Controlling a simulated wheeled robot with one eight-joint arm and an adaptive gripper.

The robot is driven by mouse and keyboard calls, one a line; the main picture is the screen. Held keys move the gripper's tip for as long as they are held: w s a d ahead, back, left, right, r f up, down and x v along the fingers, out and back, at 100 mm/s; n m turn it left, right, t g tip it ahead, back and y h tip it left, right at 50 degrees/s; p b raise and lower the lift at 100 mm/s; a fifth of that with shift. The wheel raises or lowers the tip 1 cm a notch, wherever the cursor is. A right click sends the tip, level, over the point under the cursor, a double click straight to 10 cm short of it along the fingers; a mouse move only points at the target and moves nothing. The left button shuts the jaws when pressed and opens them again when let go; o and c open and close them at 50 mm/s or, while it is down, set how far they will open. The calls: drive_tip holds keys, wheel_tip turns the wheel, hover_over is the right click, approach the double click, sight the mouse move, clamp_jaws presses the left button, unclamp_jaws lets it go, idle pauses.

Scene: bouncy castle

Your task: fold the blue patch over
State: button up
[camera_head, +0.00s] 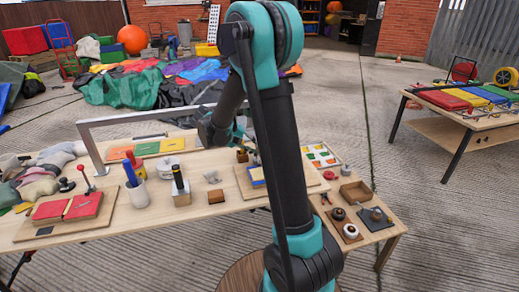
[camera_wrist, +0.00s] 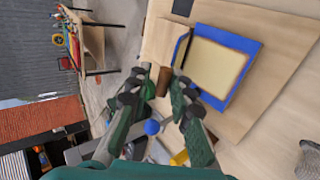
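The blue patch (camera_wrist: 248,45) lies flat on a wooden board (camera_wrist: 283,68) in the wrist view. A cream panel (camera_wrist: 213,66) covers most of it, leaving a blue border. My gripper (camera_wrist: 164,75) is open with a narrow gap, and nothing shows clearly held between the fingers. It is beside the patch's left edge; I cannot tell whether it touches. In the head view only a small part of the patch (camera_head: 257,175) shows, with my arm hiding the rest.
The workbench (camera_head: 150,215) holds a metal frame (camera_head: 88,150), red pads (camera_head: 68,208), a white cup (camera_head: 136,195) with blue-handled tools, and small blocks. A lower side table (camera_head: 365,240) carries round knobs. Another table (camera_head: 440,130) stands at right. Concrete floor between is open.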

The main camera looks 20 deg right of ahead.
drive_tip(key=shift+s+a+f, duration=0.1)
drive_tip(key=shift+a+f, duration=0.95)
drive_tip(key=shift+a, duration=2)
drive_tip(key=shift+w+a+f, duration=0.1)
drive_tip(key=shift+a+f, duration=0.95)
drive_tip(key=shift+a, duration=2.05)
drive_tip(key=shift+s+a+f, duration=0.1)
drive_tip(key=shift+a+f, duration=0.95)
drive_tip(key=shift+a, duration=2)
drive_tip(key=shift+a, duration=0.15)
